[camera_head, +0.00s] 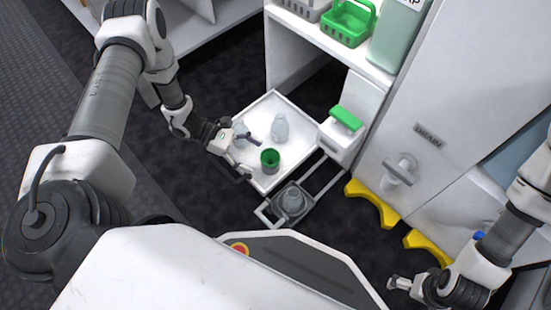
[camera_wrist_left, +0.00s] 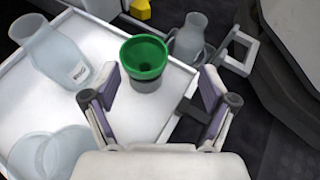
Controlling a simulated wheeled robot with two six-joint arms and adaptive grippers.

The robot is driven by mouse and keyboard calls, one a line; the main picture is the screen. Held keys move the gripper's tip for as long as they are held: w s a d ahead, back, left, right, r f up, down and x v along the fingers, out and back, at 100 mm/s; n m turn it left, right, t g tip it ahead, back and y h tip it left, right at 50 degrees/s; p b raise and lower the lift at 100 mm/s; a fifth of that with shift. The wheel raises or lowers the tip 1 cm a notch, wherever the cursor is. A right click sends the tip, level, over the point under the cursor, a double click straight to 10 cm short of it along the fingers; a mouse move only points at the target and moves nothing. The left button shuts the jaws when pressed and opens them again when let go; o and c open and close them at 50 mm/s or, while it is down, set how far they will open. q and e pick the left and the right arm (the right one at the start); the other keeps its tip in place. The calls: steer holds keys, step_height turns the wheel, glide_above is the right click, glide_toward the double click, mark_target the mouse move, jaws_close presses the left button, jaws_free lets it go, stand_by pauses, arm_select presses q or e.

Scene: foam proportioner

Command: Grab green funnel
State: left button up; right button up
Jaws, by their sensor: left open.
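The green funnel (camera_head: 270,157) stands upright on the white tray (camera_head: 273,103), near its front right corner. In the left wrist view the funnel (camera_wrist_left: 144,58) shows its round green mouth above a grey-green base. My left gripper (camera_head: 243,156) is open and empty, just left of the funnel. In the left wrist view its two fingers (camera_wrist_left: 157,92) are spread apart, with the funnel beyond and between their tips. I cannot tell whether a finger touches it. My right gripper (camera_head: 400,284) is far off at the lower right, with its fingers too small to judge.
A clear bottle (camera_head: 280,128) stands behind the funnel on the tray. Clear cups (camera_wrist_left: 50,152) sit at the tray's left in the left wrist view. Another bottle (camera_head: 292,201) stands in a grey frame (camera_head: 262,213) in front. A white cabinet (camera_head: 440,90) bounds the right side.

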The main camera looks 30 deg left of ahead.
mark_target(268, 156)
arm_select(q)
steer(key=shift+w+f+n+t+b, duration=0.15)
steer(key=shift+w+f+t+b, duration=0.15)
steer(key=shift+w, duration=0.3)
steer(key=shift+w+f+n+t+b, duration=0.2)
steer(key=shift+w+t, duration=0.1)
steer(key=shift+w, duration=0.25)
steer(key=b+x, duration=0.1)
steer(key=x, duration=0.1)
steer(key=b+x, duration=0.1)
steer(key=x, duration=0.1)
steer(key=b+x, duration=0.2)
steer(key=shift+s+d, duration=0.25)
steer(key=shift+d, duration=0.25)
steer(key=shift+r, duration=0.15)
steer(key=shift+c, duration=0.4)
arm_select(e)
step_height(268, 156, down, 6)
steer(key=w, duration=0.1)
steer(key=shift+w, duration=0.15)
arm_select(q)
steer(key=c, duration=0.9)
